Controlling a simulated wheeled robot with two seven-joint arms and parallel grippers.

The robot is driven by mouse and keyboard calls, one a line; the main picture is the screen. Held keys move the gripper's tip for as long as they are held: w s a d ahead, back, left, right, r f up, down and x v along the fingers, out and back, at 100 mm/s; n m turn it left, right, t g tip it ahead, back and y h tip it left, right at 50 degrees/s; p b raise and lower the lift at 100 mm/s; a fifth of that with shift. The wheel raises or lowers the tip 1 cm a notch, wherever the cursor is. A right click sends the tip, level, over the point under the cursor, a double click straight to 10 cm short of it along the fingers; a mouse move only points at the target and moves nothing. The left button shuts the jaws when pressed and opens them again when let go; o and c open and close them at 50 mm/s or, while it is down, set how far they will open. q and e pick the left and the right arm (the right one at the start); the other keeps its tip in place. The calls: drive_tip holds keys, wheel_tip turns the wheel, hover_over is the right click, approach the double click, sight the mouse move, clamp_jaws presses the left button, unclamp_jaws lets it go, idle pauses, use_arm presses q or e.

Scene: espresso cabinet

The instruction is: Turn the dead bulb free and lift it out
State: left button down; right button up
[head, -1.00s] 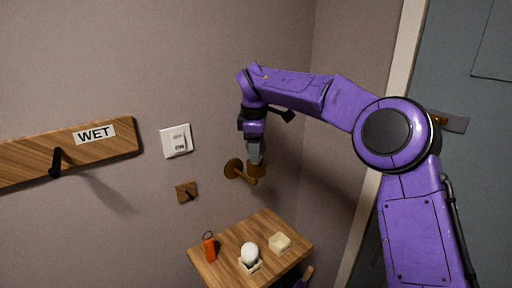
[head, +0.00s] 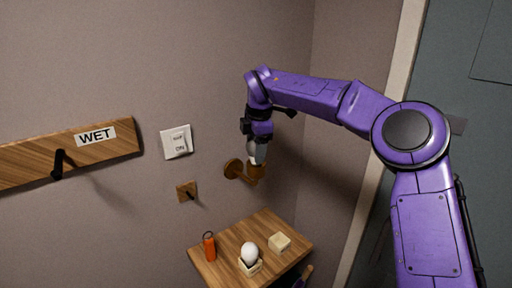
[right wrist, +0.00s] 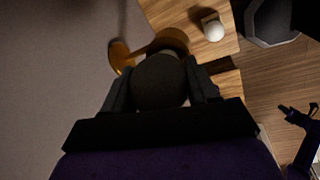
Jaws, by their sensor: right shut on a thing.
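The dead bulb (right wrist: 160,82) is dark and round in the right wrist view, between the fingers of my right gripper (right wrist: 162,95). In the head view my right gripper (head: 258,150) points down and is shut on the bulb, whose grey side (head: 251,148) shows beside the fingers. The brass wall socket (head: 256,171) is directly below. A pale collar shows at the bulb's lower end by the socket (right wrist: 172,40); I cannot tell whether they are still joined. A dark jointed shape at the right edge of the wrist view may be my left arm; its fingers are unclear.
A wooden shelf (head: 228,250) below holds a white bulb (head: 250,252) in a pale holder, a pale block (head: 279,242) and an orange tag (head: 210,248). A wall switch (head: 176,142) and a WET-labelled hook board (head: 100,148) are at left. A door stands at right.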

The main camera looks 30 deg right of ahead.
drive_tip(key=shift+n+p, duration=0.3)
drive_tip(key=shift+n, duration=0.5)
drive_tip(key=shift+d, duration=0.1)
drive_tip(key=shift+r+n+p, duration=0.1)
drive_tip(key=shift+n+p, duration=0.3)
drive_tip(key=shift+n, duration=0.1)
drive_tip(key=shift+n+y, duration=0.3)
drive_tip(key=shift+n, duration=0.5)
drive_tip(key=shift+n+y, duration=0.3)
drive_tip(key=shift+n, duration=0.9)
